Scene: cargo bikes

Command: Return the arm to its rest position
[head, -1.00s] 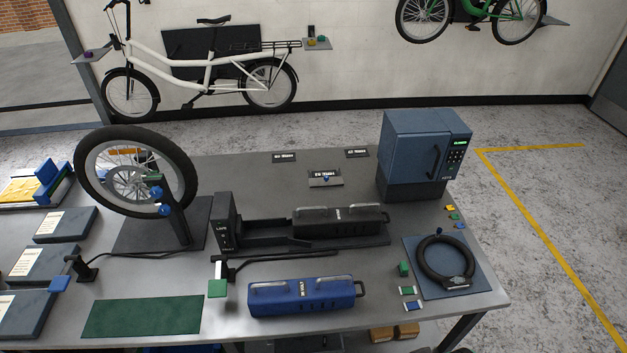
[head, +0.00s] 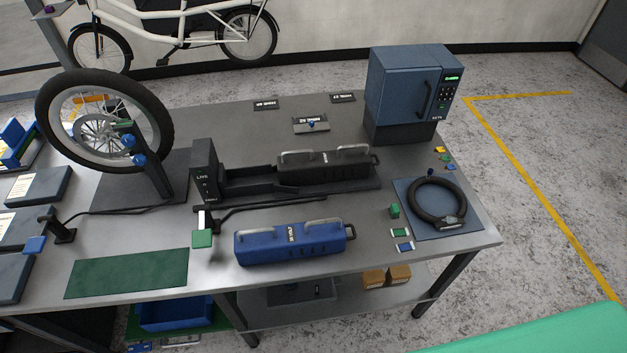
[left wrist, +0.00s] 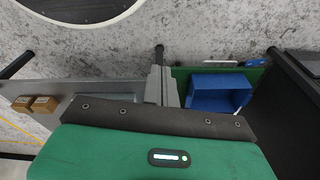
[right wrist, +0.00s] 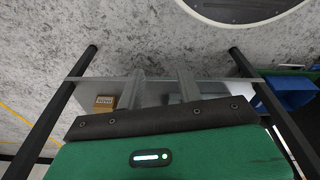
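Neither gripper shows in the head view. In the left wrist view my left gripper (left wrist: 161,72) shows its two grey fingers close together with nothing between them. In the right wrist view my right gripper (right wrist: 160,75) shows its grey fingers apart, with an empty gap between them. The lower ends of the fingers are hidden behind a dark strip in both wrist views. Neither gripper holds anything that I can see.
The workbench (head: 355,225) carries a blue battery pack (head: 290,243), a dark pack (head: 325,167) in a dock, a wheel (head: 103,120) on a stand, a blue-grey cabinet (head: 405,90) and a black ring-shaped lock (head: 437,203). A blue bin (left wrist: 219,92) sits below.

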